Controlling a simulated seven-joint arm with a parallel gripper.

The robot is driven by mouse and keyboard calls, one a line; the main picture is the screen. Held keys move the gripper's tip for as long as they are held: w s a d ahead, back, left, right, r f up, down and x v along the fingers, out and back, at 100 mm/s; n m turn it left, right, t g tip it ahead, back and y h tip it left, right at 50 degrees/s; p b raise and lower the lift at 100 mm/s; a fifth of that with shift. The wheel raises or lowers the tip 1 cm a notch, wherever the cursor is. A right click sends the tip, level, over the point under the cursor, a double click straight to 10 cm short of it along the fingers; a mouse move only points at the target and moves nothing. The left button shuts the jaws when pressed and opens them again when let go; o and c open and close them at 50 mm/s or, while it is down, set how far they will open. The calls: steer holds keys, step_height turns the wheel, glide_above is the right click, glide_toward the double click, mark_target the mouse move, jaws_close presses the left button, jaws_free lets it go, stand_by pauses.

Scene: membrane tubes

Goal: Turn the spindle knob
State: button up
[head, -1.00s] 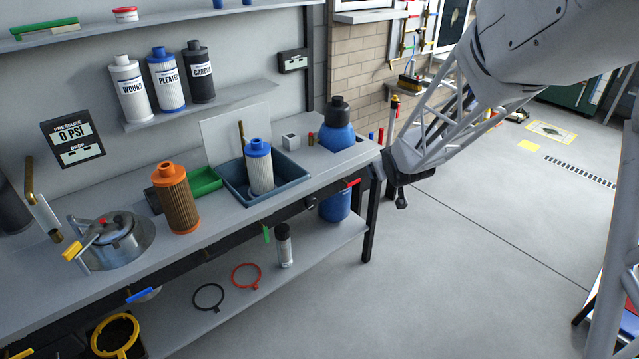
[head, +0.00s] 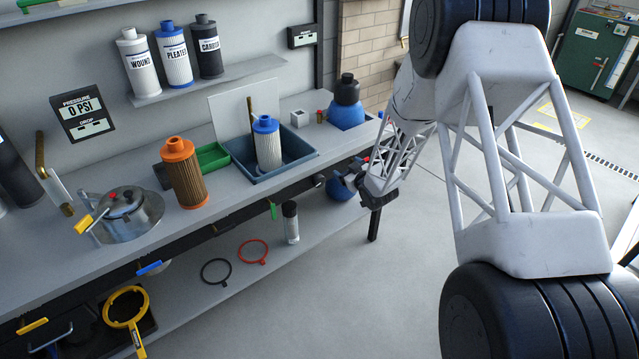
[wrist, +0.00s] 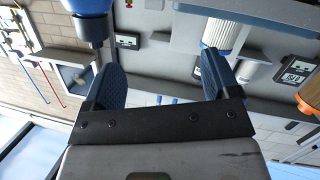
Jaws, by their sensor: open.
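My gripper (head: 350,178) is at the bench's front edge, near its right end. In the wrist view, which is upside down, its two blue-grey fingers (wrist: 160,62) stand wide apart with nothing between them. A small round grey knob-like part (head: 318,181) sits on the bench's front edge just left of the gripper, apart from it; I cannot tell for sure that it is the spindle knob. A silver pot-like housing (head: 128,212) with a red top knob (head: 112,195) and a yellow-ended lever (head: 84,224) stands at the left of the bench.
A blue tray (head: 300,162) holds a white pleated filter (head: 267,145). A blue bottle (head: 347,112) stands at the bench's right end, close to my arm, and shows beside a finger in the wrist view (wrist: 88,5). An orange-capped filter (head: 185,175) stands mid-bench. Open floor lies in front.

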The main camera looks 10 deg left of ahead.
mark_target(320, 183)
steer(key=a+f+n+y, duration=0.1)
steer(key=a+f+y, duration=0.3)
steer(key=f, duration=0.7)
steer(key=shift+s+a+n, duration=0.35)
steer(key=shift+a+n, duration=0.05)
steer(key=shift+a, duration=0.15)
steer(key=shift+w+a, duration=0.15)
steer(key=shift+x, duration=3.75)
steer(key=shift+f, duration=0.15)
steer(key=shift+c, duration=0.2)
steer(key=c, duration=0.9)
steer(key=shift+o, duration=0.2)
steer(key=shift+m, duration=0.5)
steer(key=shift+m, duration=2.4)
